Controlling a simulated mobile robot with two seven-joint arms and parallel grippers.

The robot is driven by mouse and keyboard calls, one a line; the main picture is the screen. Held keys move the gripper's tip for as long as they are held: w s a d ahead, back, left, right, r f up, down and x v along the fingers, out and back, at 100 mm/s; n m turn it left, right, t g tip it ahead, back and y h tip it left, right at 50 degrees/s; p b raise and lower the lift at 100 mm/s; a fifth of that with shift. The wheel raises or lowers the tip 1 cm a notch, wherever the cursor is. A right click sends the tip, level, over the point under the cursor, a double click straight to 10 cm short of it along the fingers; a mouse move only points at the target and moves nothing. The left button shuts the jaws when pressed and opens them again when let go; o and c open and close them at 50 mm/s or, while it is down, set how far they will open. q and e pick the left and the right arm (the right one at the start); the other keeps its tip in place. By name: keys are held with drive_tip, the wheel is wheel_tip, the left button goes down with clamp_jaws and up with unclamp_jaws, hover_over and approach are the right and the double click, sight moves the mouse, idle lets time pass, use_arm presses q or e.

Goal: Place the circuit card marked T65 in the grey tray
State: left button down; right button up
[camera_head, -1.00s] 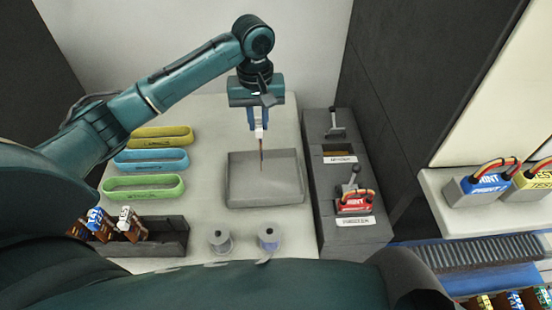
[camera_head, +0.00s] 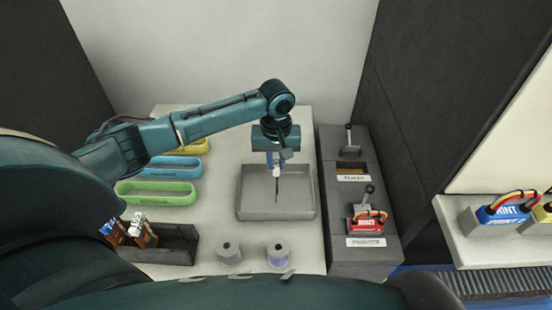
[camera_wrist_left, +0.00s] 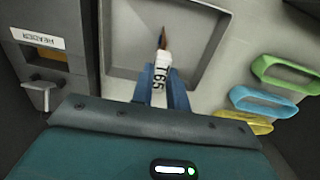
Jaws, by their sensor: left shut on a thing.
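The circuit card marked T65 (camera_wrist_left: 161,78) is held in my left gripper (camera_wrist_left: 160,98), and its white label reads T65 in the left wrist view. In the head view the card (camera_head: 277,186) hangs edge-on, a thin brown strip pointing down from my left gripper (camera_head: 276,163). The grey tray (camera_head: 243,205) is a shallow square with low walls, and the card is over it. I cannot tell whether the card's lower end touches the tray floor. The tray also shows in the left wrist view (camera_wrist_left: 212,60). My right gripper is not in view.
Green (camera_head: 157,194), blue (camera_head: 170,167) and yellow (camera_head: 197,147) oval bins stand left of the tray. A dark card rack (camera_head: 175,243) holds other cards. A grey machine block (camera_head: 345,214) with levers and a red module (camera_head: 369,226) borders the right.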

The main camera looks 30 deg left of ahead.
use_arm(q)
drive_tip(key=c, duration=1.4)
unclamp_jaws()
drive_tip(key=shift+f, duration=0.1)
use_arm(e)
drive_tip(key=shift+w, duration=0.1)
use_arm(q)
wheel_tip(320, 180, up, 12)
drive_tip(key=shift+r+b, duration=0.2)
drive_tip(key=shift+b, duration=0.25)
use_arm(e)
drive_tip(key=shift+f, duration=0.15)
use_arm(q)
drive_tip(key=shift+f, duration=0.1)
